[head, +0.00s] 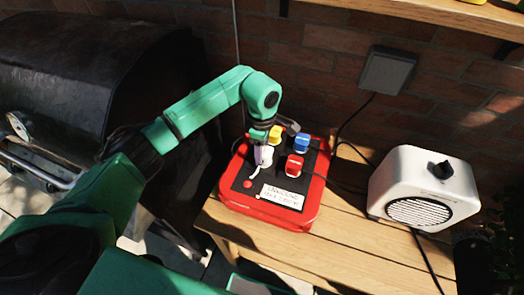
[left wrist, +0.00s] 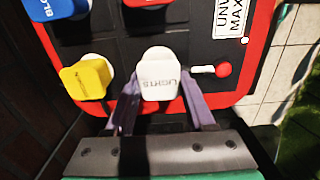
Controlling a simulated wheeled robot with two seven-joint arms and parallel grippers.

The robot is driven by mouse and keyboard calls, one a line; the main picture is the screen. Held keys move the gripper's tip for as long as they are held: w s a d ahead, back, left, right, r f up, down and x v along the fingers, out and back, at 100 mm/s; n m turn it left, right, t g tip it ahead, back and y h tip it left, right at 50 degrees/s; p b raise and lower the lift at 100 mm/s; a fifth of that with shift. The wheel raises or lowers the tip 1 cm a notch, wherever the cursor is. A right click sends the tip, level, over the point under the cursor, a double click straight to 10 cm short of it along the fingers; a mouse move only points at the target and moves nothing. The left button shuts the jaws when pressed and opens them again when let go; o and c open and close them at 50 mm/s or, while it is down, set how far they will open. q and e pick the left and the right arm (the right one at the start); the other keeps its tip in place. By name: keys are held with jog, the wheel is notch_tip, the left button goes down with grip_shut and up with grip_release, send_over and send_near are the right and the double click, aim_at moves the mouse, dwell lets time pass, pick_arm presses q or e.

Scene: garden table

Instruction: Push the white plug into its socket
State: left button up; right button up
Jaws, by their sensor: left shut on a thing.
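The white plug (head: 264,156), marked LIGHTS in the left wrist view (left wrist: 160,82), is at the near left of a red socket box with a black top (head: 318,201). My left gripper (head: 262,141) reaches down from above and is shut on the plug. In the left wrist view its two purple-grey fingers (left wrist: 162,108) stand on either side of the plug. The plug and fingers hide the socket under it, so I cannot tell how deep the plug sits. My right gripper is not in view.
Yellow (head: 276,132), blue (head: 302,141) and red (head: 294,166) plugs stand on the box close by. A white heater (head: 424,187) stands right on the wooden table (head: 290,247). A dark grill (head: 90,85) is at left. A brick wall rises behind.

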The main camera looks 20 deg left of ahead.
pick_arm(q)
jog(key=shift+f+b, duration=0.55)
jog(key=shift+f, duration=0.05)
jog(key=o, duration=1.3)
notch_tip(320, 180, up, 15)
jog(key=shift+f+b, duration=0.15)
jog(key=shift+b, duration=0.8)
jog(key=shift+s+f, duration=0.1)
